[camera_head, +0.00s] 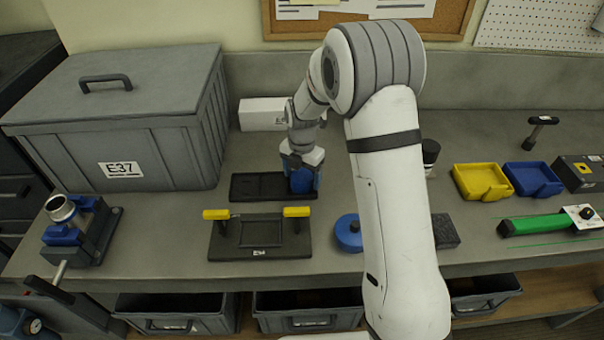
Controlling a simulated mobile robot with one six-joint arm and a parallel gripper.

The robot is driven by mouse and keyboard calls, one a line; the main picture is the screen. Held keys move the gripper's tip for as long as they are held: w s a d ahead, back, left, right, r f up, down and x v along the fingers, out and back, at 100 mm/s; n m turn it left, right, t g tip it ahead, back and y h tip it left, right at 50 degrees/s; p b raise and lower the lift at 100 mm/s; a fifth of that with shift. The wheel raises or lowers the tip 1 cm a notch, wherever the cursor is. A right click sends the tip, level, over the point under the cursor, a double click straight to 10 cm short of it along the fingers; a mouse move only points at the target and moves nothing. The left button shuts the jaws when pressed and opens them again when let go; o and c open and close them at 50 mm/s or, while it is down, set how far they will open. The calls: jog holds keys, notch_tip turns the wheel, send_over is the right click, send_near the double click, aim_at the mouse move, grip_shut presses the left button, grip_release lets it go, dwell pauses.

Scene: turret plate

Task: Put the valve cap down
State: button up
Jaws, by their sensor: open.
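My gripper (303,182) points down over the right end of a flat black plate (258,186) in the middle of the bench. It is open. A dark blue piece (299,180) shows between its jaws, at or just above the plate; it may be the valve cap, but the jaws partly hide it. I cannot tell whether it touches the jaws. A round blue part with a dark knob (348,233) sits on the bench closer to me, partly hidden by my arm.
A black fixture with yellow handles (259,232) stands in front of the plate. A lidded grey box (125,120) and a blue clamp (78,228) are at left. Yellow (481,182) and blue (533,179) trays and a green tool (545,222) are at right. My arm hides the bench's middle right.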

aim_at(302, 175)
jog(key=shift+w+r, duration=0.1)
jog(key=shift+r, duration=0.6)
notch_tip(302, 175, up, 11)
jog(key=b, duration=0.2)
jog(key=s+d+r+m, duration=0.4)
jog(key=s+r+m, duration=0.1)
jog(key=s+m, duration=0.15)
jog(key=s+d+m+t, duration=0.1)
jog(key=s+d+m, duration=0.3)
jog(key=s+m, duration=0.7)
jog(key=s+d+r+m+t, duration=0.1)
jog(key=s+d+m, duration=0.3)
jog(key=s+m, duration=0.7)
jog(key=shift+t, duration=0.7)
jog(key=shift+w+m, duration=0.1)
jog(key=shift+m, duration=0.15)
